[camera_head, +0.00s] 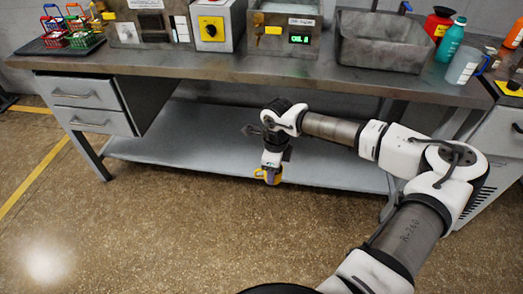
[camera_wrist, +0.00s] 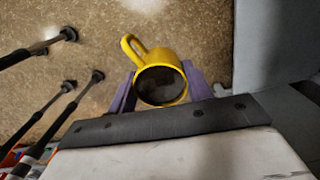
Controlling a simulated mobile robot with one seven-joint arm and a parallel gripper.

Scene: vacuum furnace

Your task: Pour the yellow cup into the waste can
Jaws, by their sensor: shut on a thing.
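My gripper (camera_head: 270,170) hangs low in front of the bench, over the floor, and is shut on the yellow cup (camera_head: 272,179). In the wrist view, the purple fingers of my gripper (camera_wrist: 158,88) press the cup from both sides. The yellow cup (camera_wrist: 174,94) shows its open mouth to the wrist camera, with its handle up and to the left. Its inside looks dark; I cannot tell what it holds. I cannot make out a waste can in either view.
The metal bench (camera_head: 250,68) runs across the back, with a lower shelf (camera_head: 240,150) behind my gripper. On the bench are small coloured baskets (camera_head: 75,25), control boxes (camera_head: 213,25), a grey basin (camera_head: 380,45), bottles (camera_head: 450,40) and a jug (camera_head: 463,65). Floor at front left is clear.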

